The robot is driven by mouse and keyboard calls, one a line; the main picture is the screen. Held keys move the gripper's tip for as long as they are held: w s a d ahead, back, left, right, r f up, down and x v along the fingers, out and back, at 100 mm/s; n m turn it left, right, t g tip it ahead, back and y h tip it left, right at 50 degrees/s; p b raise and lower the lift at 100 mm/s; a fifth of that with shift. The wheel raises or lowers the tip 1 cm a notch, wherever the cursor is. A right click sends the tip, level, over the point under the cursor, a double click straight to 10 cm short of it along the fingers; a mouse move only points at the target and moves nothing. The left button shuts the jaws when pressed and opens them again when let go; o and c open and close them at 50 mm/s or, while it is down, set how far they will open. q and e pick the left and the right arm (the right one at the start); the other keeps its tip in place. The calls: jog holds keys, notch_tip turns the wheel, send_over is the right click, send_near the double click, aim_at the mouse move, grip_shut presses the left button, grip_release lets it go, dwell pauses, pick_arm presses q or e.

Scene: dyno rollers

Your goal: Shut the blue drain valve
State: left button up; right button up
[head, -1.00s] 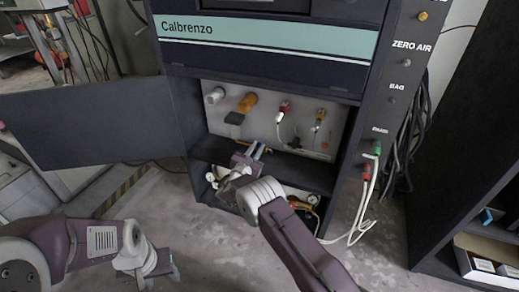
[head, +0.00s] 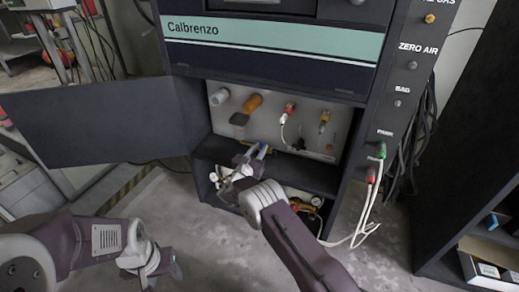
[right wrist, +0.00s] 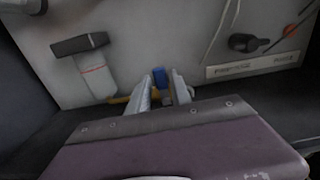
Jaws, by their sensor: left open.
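The blue drain valve handle (right wrist: 161,77) shows in the right wrist view, low on the grey panel, beside a yellow fitting (right wrist: 119,99). My right gripper (right wrist: 162,88) is in front of it, with its fingers apart on either side of the handle and narrow gaps visible. Contact cannot be made out. In the head view my right gripper (head: 258,150) reaches to the lower edge of the panel and hides most of the valve. My left gripper (head: 172,268) hangs open and empty over the floor at lower left.
A dark lever on a pale fitting (right wrist: 80,44) is left of the valve; a black knob (right wrist: 243,43) is to its right. The cabinet door (head: 95,122) stands open at left. White hoses (head: 370,205) hang at the cabinet's right. A shelf (head: 465,150) stands at far right.

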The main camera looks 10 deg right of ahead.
jog(key=shift+s+a+r, duration=0.15)
jog(key=shift+s, duration=0.05)
jog(key=p+v, duration=0.5)
jog(key=v, duration=0.3)
jog(key=shift+s+a, duration=0.2)
jog(key=shift+s, duration=0.05)
